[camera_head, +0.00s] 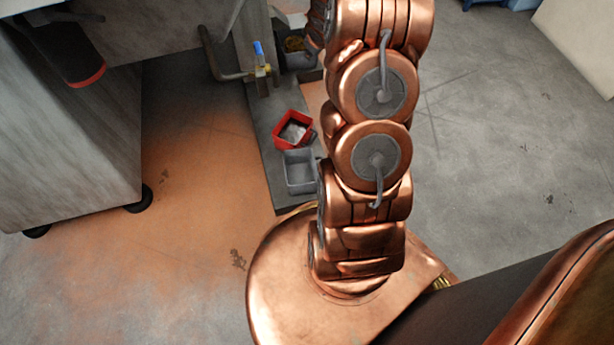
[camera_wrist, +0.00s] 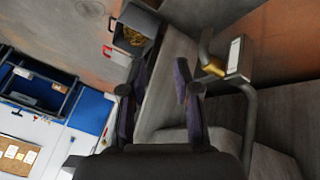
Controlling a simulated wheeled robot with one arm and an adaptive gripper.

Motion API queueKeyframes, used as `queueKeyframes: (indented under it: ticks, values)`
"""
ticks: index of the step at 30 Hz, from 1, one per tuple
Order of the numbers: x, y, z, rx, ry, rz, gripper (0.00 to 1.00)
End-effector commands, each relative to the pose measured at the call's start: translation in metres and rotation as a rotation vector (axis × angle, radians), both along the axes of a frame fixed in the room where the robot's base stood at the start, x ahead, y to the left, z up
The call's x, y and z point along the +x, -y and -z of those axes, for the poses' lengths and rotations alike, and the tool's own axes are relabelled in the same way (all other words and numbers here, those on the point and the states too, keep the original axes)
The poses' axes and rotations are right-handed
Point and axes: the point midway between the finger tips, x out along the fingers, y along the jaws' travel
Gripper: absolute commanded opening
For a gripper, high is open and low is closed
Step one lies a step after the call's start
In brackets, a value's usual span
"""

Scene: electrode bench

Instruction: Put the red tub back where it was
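The red tub (camera_head: 281,131) is a small open square box with pale grey matter inside. In the head view it sits on a narrow dark grey slab (camera_head: 262,150) near the floor, turned at an angle, close behind a grey tub (camera_head: 299,183). My copper arm rises just right of both tubs and leaves the top of the head view. My gripper (camera_wrist: 153,80) shows in the wrist view with its two dark fingers apart and nothing visible between them. I cannot make out the red tub for certain in the wrist view.
A grey cabinet (camera_head: 70,150) on castors is at left. In the wrist view, a grey bin (camera_wrist: 150,24) with yellowish contents is beyond the fingers, and a bent pipe (camera_wrist: 250,115) is at right. Floor at right is clear.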

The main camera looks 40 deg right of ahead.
Motion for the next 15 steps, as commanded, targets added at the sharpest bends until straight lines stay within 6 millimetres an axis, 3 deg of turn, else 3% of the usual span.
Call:
queueKeyframes:
  ticks: [1,8,15]
  values:
    - [-0.005,-0.012,-0.014,-0.007,-0.021,0.014,0.31]
    - [-0.046,-0.063,-0.058,-0.011,-0.145,0.097,0.31]
    - [-0.110,-0.127,-0.094,0.021,-0.285,0.171,0.31]
